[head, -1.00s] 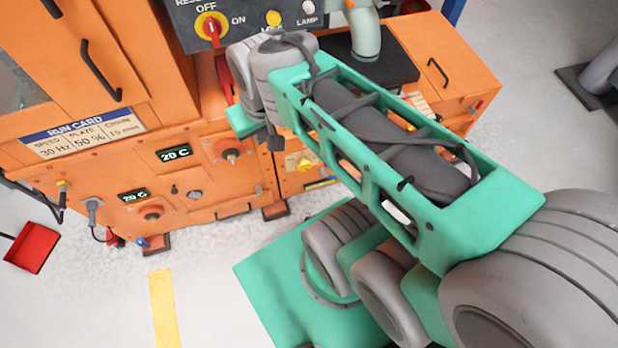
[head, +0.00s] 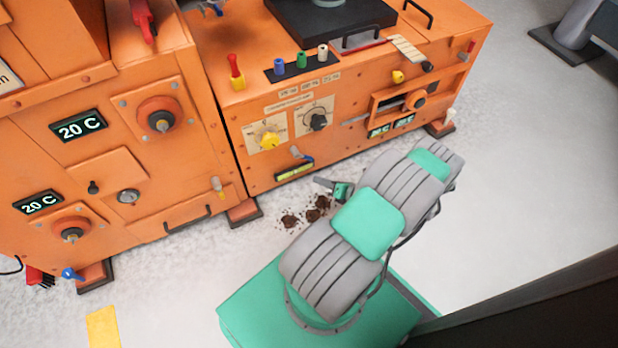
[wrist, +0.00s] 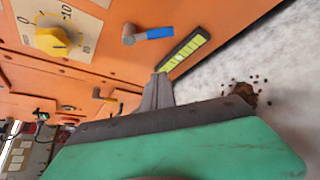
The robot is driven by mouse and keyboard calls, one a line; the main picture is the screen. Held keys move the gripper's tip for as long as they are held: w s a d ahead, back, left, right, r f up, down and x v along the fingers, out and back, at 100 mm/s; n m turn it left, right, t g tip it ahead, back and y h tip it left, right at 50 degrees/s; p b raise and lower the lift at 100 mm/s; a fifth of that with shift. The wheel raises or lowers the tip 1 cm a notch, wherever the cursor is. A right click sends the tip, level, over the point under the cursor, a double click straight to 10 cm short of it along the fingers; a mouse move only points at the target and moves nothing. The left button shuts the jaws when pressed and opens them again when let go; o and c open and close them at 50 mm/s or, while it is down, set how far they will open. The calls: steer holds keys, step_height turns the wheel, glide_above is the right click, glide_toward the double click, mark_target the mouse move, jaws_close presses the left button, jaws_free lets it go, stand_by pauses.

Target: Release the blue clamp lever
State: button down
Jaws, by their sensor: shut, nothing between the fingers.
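The blue clamp lever (head: 304,160) is on the lower front of the orange machine, just above a yellow-green slotted strip (head: 294,171). In the wrist view the lever (wrist: 158,33) shows a grey pivot at left and a blue grip pointing right. My gripper (head: 319,181) is low in front of the machine, to the lower right of the lever and apart from it. In the wrist view its narrow grey fingers (wrist: 161,78) are shut and empty, below the lever in the picture.
A yellow knob (head: 268,137) and a black knob (head: 318,120) sit above the lever. Dark crumbs (head: 305,212) lie on the floor below. Another blue-handled part (head: 70,274) is at the machine's lower left. Open floor (head: 530,170) lies to the right.

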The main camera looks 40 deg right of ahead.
steer(key=w+a+f+m+b, duration=0.1)
steer(key=w+f+b, duration=0.2)
steer(key=w+f, duration=0.35)
steer(key=w+d+r, duration=0.2)
steer(key=d+r, duration=0.1)
steer(key=r, duration=0.1)
steer(key=shift+r+b, duration=0.3)
steer(key=shift+r, duration=0.1)
steer(key=shift+w+r+h, duration=0.1)
steer(key=shift+r+h, duration=0.05)
steer(key=shift+h, duration=0.25)
